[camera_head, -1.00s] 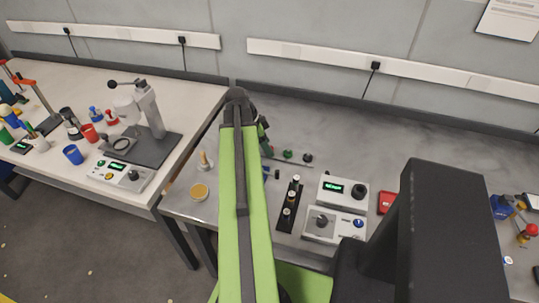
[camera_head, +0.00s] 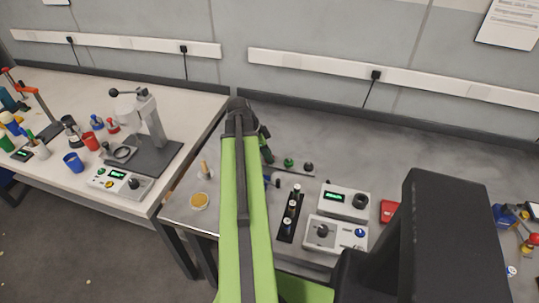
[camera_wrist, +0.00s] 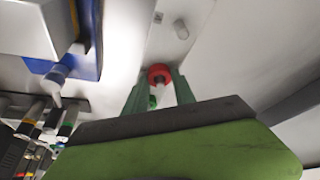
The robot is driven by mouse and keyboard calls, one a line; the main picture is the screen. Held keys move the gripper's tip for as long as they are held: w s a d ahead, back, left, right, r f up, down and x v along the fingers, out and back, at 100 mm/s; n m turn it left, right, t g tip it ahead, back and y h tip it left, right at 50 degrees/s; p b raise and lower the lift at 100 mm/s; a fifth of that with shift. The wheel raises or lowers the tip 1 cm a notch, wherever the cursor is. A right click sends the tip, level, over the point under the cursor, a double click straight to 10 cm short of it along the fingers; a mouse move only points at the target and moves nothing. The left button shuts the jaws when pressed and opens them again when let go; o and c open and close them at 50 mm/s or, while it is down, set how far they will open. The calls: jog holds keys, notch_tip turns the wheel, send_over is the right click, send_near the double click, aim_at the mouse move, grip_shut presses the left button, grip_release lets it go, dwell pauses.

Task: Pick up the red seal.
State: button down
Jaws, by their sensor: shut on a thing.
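The red seal (camera_wrist: 159,73) is a small red ring with a dark centre in the wrist view. It sits between the tips of the two green fingers of my gripper (camera_wrist: 160,80), which is shut on it. A small green piece (camera_wrist: 153,101) shows just below it, between the fingers. A pale plate (camera_wrist: 170,50) lies beyond the seal. I cannot tell whether the seal is touching that plate. In the head view my green arm hides the gripper and the seal.
The plate carries a white peg (camera_wrist: 181,29). A blue block (camera_wrist: 85,55) and several dark-and-white vials (camera_wrist: 50,118) are at the left. In the head view, a rack of vials (camera_head: 290,214), a control box (camera_head: 335,235) and a red box (camera_head: 389,211) stand right of my arm.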

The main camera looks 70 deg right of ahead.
notch_tip(320, 180, up, 10)
jog(key=p, duration=0.9)
jog(key=shift+p, duration=0.3)
